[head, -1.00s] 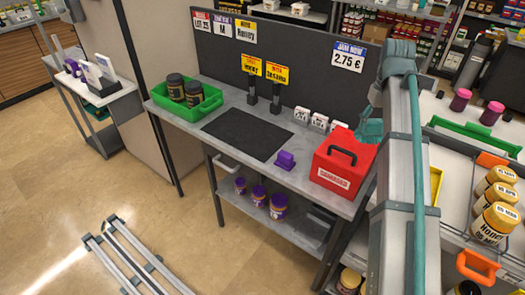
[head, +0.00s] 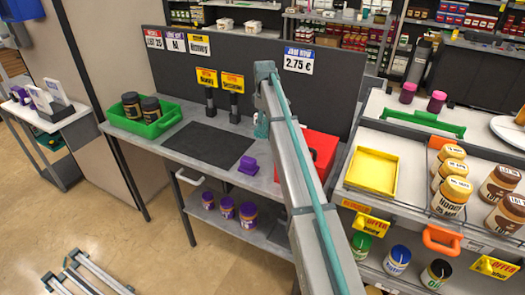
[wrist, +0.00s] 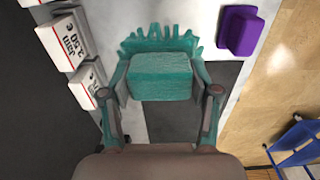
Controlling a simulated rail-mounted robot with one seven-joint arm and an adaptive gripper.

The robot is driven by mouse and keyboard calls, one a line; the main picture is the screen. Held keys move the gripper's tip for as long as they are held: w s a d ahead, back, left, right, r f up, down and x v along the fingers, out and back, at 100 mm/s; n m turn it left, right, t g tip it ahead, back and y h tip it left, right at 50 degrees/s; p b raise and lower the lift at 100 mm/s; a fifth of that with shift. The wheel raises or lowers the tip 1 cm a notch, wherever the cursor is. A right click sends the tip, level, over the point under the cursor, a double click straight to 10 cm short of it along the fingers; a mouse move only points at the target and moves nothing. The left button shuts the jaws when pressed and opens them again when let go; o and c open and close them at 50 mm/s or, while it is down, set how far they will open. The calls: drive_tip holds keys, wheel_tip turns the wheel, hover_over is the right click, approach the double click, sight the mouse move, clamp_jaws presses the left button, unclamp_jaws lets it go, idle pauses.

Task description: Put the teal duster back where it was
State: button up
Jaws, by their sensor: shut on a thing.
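My gripper (wrist: 164,82) is shut on the teal duster (wrist: 163,77), with one finger at each side of its block. The duster's ragged, bristle-like edge points to the top of the wrist view. The duster is above the counter (wrist: 203,22), and the dark mat (wrist: 178,122) shows below it. In the head view my arm crosses the counter and hides most of the gripper. A small teal part (head: 262,126) shows beside the arm's end; I cannot tell whether it is duster or gripper.
A purple block (head: 247,165) stands right of the dark mat (head: 210,145). White price cards (wrist: 75,60) line the back panel side. A red box (head: 320,150) is partly behind my arm. A green crate (head: 172,118) with jars stands left. The shelf with a yellow tray (head: 372,170) is right.

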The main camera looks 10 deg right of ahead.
drive_tip(key=shift+f+p, duration=1.2)
drive_tip(key=shift+f, duration=3.6)
drive_tip(key=shift+f, duration=0.2)
drive_tip(key=o, duration=1.3)
wheel_tip(320, 180, up, 12)
drive_tip(key=b, duration=0.2)
drive_tip(key=shift+r+b, duration=0.25)
drive_tip(key=shift+b, duration=0.05)
